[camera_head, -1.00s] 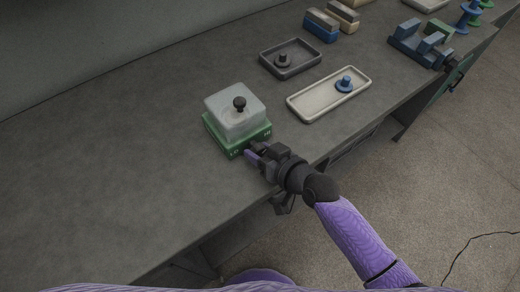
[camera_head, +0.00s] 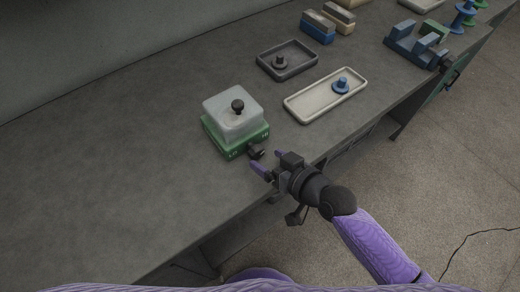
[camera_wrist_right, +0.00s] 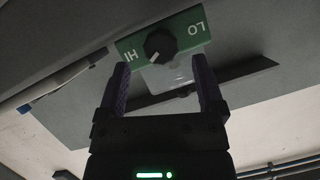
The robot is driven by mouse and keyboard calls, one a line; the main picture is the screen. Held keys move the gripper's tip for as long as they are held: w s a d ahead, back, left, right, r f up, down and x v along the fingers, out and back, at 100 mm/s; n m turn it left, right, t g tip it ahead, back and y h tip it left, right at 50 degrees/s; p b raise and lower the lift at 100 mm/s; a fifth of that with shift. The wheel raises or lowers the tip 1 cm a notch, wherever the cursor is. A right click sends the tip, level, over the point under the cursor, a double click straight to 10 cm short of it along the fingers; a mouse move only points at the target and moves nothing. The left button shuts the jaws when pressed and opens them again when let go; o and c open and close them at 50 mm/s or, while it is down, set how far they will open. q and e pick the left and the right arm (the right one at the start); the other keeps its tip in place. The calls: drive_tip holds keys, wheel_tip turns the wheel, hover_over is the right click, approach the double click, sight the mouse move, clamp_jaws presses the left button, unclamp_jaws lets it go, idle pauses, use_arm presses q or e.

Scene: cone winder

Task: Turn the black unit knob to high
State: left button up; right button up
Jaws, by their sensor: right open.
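The green unit (camera_head: 222,140) stands near the bench's front edge, with LO and HI on its front face. Its black knob (camera_head: 256,151) sticks out of that face between the labels. In the right wrist view the knob (camera_wrist_right: 160,45) appears upside down, with HI on the left and LO on the right. Its pale mark points down and slightly left, to the HI side. My right gripper (camera_head: 268,161) is open and empty just in front of the knob, apart from it. In the wrist view its fingers (camera_wrist_right: 160,64) flank the knob. My left gripper is out of view.
A clear cover (camera_head: 226,122) with a black top knob (camera_head: 238,105) sits on the unit. Behind are a dark tray (camera_head: 262,64) and a cream tray (camera_head: 310,108) holding a blue knobbed piece (camera_head: 341,86). The bench left of the unit is bare.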

drive_tip(key=p+v, duration=0.1)
drive_tip(key=v, duration=0.5)
drive_tip(key=shift+w, duration=0.1)
drive_tip(key=s+d+f+m+g+h, duration=0.1)
drive_tip(key=s+d+m+g+h, duration=0.1)
drive_tip(key=s+d+g+h, duration=0.4)
drive_tip(key=s+d+m+g+h, duration=0.1)
drive_tip(key=s+d+h, duration=0.2)
drive_tip(key=s, duration=0.4)
wheel_tip(320, 180, down, 18)
drive_tip(key=s+g, duration=0.1)
drive_tip(key=s, duration=0.1)
drive_tip(key=s+d+f+g, duration=0.1)
drive_tip(key=s+d+f, duration=0.2)
drive_tip(key=s+f, duration=0.8)
drive_tip(key=s, duration=0.3)
drive_tip(key=shift+n+g, duration=0.3)
